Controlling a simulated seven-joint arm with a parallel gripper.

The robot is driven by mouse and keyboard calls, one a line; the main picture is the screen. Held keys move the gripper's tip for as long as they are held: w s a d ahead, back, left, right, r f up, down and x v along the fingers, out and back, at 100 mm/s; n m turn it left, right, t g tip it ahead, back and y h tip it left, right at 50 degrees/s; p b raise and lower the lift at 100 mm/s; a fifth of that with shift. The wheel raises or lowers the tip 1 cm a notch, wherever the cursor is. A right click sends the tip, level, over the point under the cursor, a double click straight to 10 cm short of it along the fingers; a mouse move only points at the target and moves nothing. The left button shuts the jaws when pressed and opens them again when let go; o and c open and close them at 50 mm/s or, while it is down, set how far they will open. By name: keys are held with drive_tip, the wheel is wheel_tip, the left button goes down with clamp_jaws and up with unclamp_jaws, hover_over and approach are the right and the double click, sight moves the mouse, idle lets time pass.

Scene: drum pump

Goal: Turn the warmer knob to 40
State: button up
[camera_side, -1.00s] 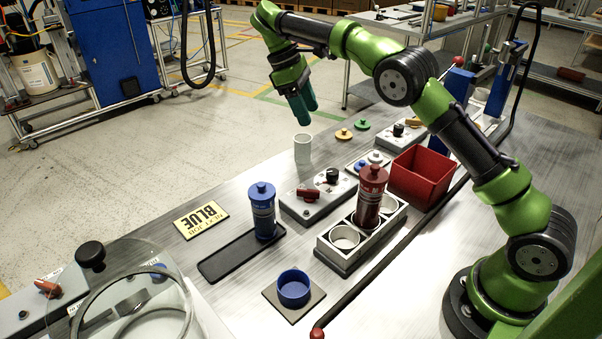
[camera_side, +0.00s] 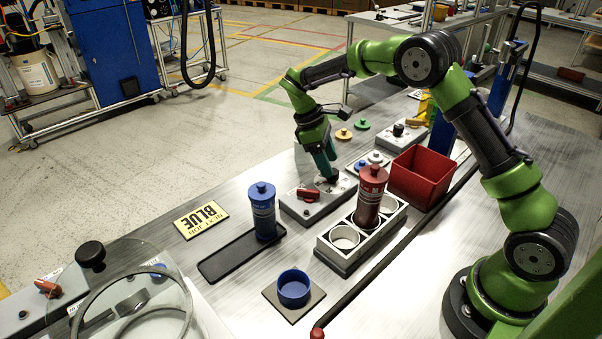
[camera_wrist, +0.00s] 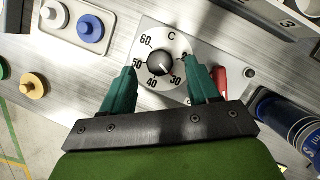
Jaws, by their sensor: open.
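The warmer knob (camera_wrist: 160,64) is a round black knob on a white dial plate (camera_wrist: 150,32) marked C, with numbers from 20 to 60. Its light pointer mark seems to aim down and right, near 30. In the side view the knob's grey box (camera_side: 296,208) stands mid-table, with the knob mostly hidden by my gripper (camera_side: 331,176). In the wrist view my gripper (camera_wrist: 162,72) is open, one teal fingertip on each side of the knob, with visible gaps. I cannot tell whether the tips are down at knob height.
A red lever (camera_side: 308,195) sits on the same box, close to my right finger in the wrist view. A blue bottle (camera_side: 263,212) and a red bottle (camera_side: 370,197) in a grey rack (camera_side: 345,263) stand nearer. A red bin (camera_side: 421,178) is to the right.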

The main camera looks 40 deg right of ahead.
drive_tip(key=shift+x, duration=1.35)
drive_tip(key=shift+c, duration=0.3)
drive_tip(key=c, duration=1)
